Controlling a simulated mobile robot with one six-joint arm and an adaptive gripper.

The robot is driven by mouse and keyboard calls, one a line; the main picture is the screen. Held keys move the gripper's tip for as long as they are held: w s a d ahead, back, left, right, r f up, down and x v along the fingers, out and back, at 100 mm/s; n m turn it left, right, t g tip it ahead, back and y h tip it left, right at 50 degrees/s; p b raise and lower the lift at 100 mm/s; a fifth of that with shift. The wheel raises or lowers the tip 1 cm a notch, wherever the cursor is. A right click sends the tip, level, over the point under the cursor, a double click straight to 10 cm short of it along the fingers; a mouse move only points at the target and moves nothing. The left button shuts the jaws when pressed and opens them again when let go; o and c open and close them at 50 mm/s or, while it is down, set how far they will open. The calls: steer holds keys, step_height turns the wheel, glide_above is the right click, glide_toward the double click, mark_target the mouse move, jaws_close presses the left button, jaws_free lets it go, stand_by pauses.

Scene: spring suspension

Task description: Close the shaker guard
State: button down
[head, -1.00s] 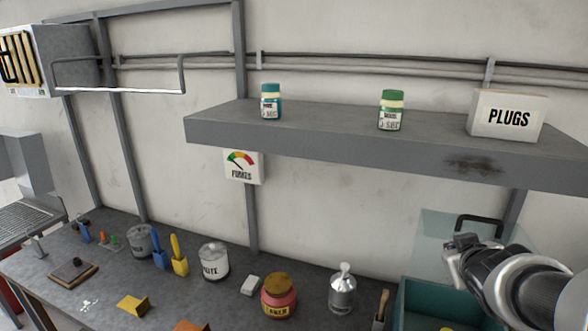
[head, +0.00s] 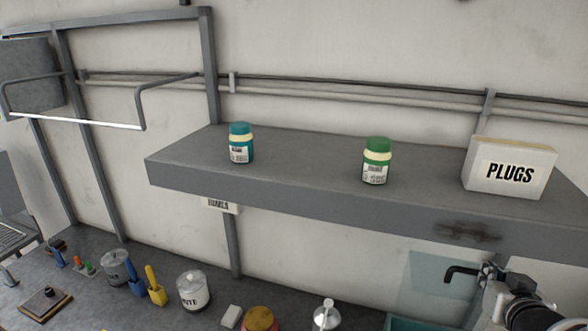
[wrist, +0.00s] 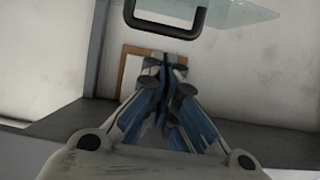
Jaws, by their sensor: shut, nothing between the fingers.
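The shaker guard is a clear panel (head: 428,272) standing up at the back of the teal box (head: 400,325) at the lower right. Its black bar handle (head: 452,271) is at the panel's upper part; it also shows in the wrist view (wrist: 165,29), with part of the clear panel (wrist: 240,12). My gripper (head: 487,270) is at the handle's right end in the head view. In the wrist view my gripper (wrist: 167,66) has its fingers together and empty, below the handle in the picture. I cannot tell whether they touch it. The box is mostly cut off.
A grey shelf (head: 330,195) is above the guard, with a teal-capped jar (head: 241,143), a green-capped jar (head: 376,161) and a PLUGS box (head: 510,168). The bench (head: 80,290) holds a white tin (head: 194,292), a red-brown jar (head: 260,320) and a silver bottle (head: 326,315).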

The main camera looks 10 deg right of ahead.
steer(key=p+x, duration=0.2)
steer(key=shift+w+d+r, duration=0.1)
steer(key=shift+w, duration=0.3)
steer(key=shift+w+d+f+p, duration=0.25)
steer(key=shift+w+f+p, duration=0.1)
steer(key=shift+p, duration=0.45)
steer(key=x, duration=0.4)
steer(key=shift+w+d+f, duration=0.25)
